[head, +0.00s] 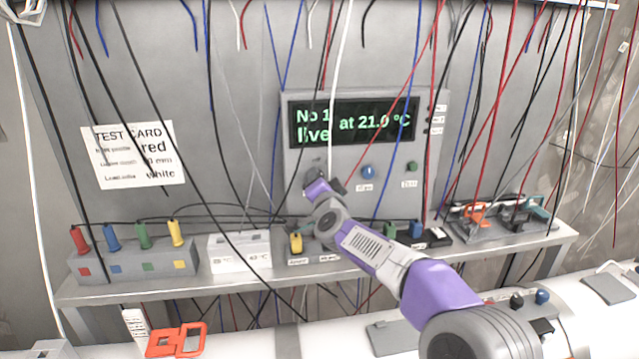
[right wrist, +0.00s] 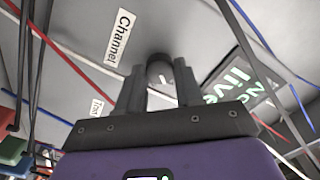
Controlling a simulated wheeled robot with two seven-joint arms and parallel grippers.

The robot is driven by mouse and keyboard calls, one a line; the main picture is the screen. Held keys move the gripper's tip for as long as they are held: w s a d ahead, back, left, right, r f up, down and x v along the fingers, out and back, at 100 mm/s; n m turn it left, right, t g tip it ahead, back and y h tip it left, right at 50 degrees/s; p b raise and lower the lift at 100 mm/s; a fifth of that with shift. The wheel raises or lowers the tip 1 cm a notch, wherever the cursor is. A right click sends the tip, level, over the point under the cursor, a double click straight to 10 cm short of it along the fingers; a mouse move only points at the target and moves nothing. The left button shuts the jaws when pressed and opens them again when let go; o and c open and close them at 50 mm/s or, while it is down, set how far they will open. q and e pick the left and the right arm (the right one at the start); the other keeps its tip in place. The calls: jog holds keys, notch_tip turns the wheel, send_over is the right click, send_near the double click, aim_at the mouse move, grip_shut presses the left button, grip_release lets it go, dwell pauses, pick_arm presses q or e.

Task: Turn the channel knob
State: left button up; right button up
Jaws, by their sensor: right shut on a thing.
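The channel knob (right wrist: 160,69) is a dark grey round knob on the grey panel, next to a white "Channel" label (right wrist: 119,36). My right gripper (right wrist: 160,84) is shut on it, with one finger on each side. In the head view my right gripper (head: 325,184) is at the lower left of the instrument box (head: 340,158) and hides most of the knob. The box's display (head: 355,122) reads "No 1 live at 21.0 °C". My left gripper is not in view.
A blue knob (head: 368,172) and a green button (head: 412,167) are to the right on the box. Many hanging wires cross in front. A shelf (head: 100,294) below holds colored plugs and a white block (head: 240,253). A test card (head: 134,155) is at left.

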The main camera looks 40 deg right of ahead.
jog(key=o, duration=1)
jog(key=shift+o, duration=0.2)
jog(key=v, duration=0.7)
jog(key=shift+s, duration=0.25)
jog(key=shift+a, duration=0.15)
